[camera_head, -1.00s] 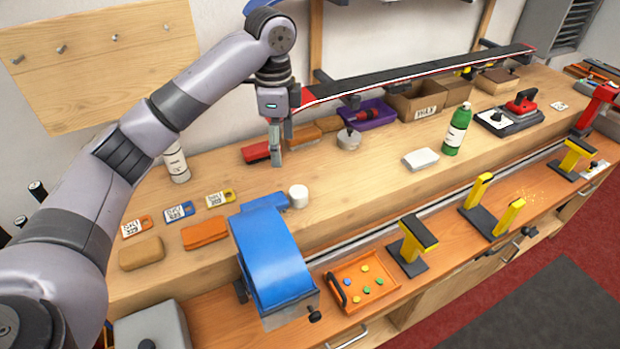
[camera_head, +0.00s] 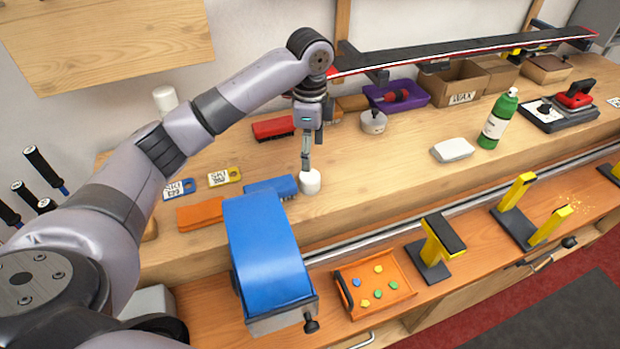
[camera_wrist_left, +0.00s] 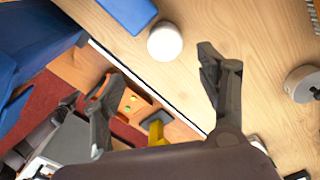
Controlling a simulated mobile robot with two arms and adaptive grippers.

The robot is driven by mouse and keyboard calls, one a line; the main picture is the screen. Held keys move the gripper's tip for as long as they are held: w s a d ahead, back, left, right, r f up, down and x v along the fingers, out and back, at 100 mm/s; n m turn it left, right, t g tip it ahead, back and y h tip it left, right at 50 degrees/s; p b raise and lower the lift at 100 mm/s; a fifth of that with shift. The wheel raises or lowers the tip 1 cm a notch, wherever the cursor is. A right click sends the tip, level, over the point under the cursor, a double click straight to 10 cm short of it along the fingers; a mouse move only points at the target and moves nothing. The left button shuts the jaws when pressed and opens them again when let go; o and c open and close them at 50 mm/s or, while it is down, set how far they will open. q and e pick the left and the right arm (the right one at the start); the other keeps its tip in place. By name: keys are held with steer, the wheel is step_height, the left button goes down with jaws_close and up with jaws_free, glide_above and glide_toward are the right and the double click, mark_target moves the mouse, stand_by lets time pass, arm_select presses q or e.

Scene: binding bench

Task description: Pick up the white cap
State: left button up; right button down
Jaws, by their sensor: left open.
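The white cap (camera_head: 310,182) stands on the wooden bench, just right of the blue block by the blue dispenser. In the left wrist view the white cap (camera_wrist_left: 164,42) sits beyond the fingertips, between their two directions. My left gripper (camera_head: 306,164) points down right above the cap in the head view. In the left wrist view my left gripper (camera_wrist_left: 155,95) has its two fingers wide apart with nothing between them. I cannot tell whether a finger touches the cap. My right gripper is not in view.
A blue dispenser (camera_head: 265,250) stands in front of the cap. A blue block (camera_head: 271,187) lies close on the cap's left. A round grey tin (camera_head: 373,122) and a red brush (camera_head: 273,128) are behind. The bench right of the cap is clear up to a white block (camera_head: 453,149).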

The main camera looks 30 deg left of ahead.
mark_target(311, 175)
arm_select(q)
step_height(311, 175, down, 5)
steer(key=shift+w+r+p, duration=0.1)
steer(key=shift+r+p, duration=0.05)
steer(key=shift+p, duration=0.25)
steer(key=shift+f, duration=0.45)
steer(key=shift+f+p, duration=0.35)
steer(key=shift+f, duration=0.05)
steer(key=f, duration=0.3)
steer(key=f+p, duration=0.1)
steer(key=shift+w+a+f, duration=0.1)
steer(key=shift+w+f, duration=0.05)
steer(key=shift+w, duration=0.15)
steer(key=shift+c, duration=0.2)
steer(key=c, duration=0.7)
